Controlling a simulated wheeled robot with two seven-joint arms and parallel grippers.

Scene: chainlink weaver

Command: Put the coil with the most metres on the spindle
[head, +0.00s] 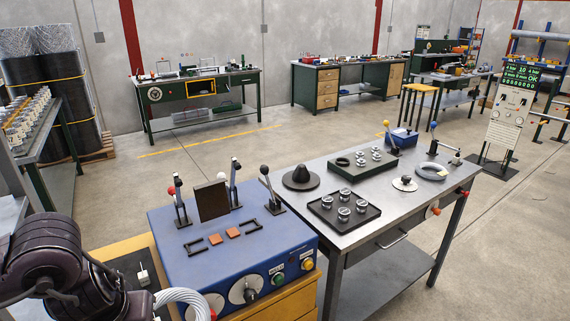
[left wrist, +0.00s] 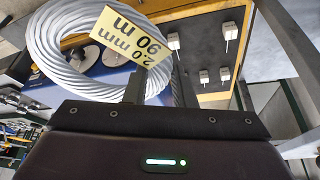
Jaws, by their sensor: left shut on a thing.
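My left gripper (left wrist: 160,88) is shut on a pale grey wire coil (left wrist: 58,62), seen close up in the left wrist view. Its yellow tag (left wrist: 130,38) appears upside down and reads 2.0 mm, 90 m. In the head view, part of this coil (head: 186,297) shows at the bottom left beside my dark left arm; the fingertips are hidden there. I cannot tell for sure which part is the spindle. My right gripper is out of view.
A blue machine (head: 232,262) with levers and knobs stands beside the held coil. A dark board (left wrist: 205,72) with several white pieces lies near the coil.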

